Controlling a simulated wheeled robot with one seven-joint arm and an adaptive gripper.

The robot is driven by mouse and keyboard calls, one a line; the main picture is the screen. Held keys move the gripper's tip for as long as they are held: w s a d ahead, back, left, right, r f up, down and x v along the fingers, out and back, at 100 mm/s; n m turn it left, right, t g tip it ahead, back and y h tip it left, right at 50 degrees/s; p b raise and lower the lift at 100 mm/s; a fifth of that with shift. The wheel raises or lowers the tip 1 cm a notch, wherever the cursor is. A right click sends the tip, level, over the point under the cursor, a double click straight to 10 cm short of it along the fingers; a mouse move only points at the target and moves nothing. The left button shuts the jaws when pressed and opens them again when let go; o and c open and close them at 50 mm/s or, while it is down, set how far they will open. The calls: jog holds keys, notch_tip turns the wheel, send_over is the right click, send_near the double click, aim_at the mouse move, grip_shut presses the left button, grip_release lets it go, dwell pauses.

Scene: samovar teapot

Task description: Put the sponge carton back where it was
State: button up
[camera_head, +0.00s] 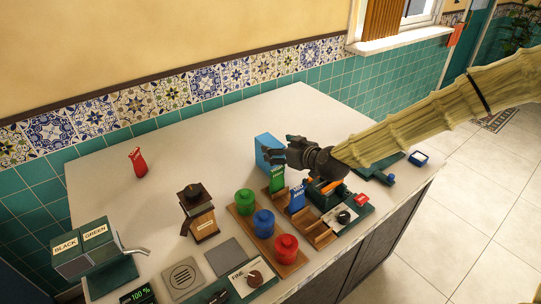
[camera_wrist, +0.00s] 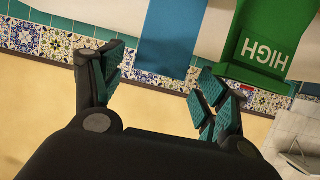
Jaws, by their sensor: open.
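A plain blue box (camera_head: 267,148), which I take to be the sponge carton, stands upright on the white counter near its middle; no label on it is readable. My gripper (camera_head: 287,151) is open just to the right of it, partly in front of it. In the wrist view, which is upside down, the blue box (camera_wrist: 170,35) shows beyond the gap between my spread fingers (camera_wrist: 160,85). Nothing is held between the fingers. I cannot tell whether a finger touches the box.
A green HIGH tag (camera_head: 277,179) stands close below my gripper and shows large in the wrist view (camera_wrist: 262,45). A blue tag (camera_head: 297,197) and wooden slotted rack (camera_head: 318,232) are nearby. Coloured canisters (camera_head: 263,223) stand in front.

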aim_at(270, 144)
jog(key=shift+p+x, duration=0.8)
jog(key=shift+x, duration=2.25)
jog(key=shift+w, duration=0.1)
jog(key=c, duration=1.1)
jog(key=shift+d+r, duration=0.1)
jog(key=shift+c, duration=0.6)
jog(key=shift+r, duration=0.1)
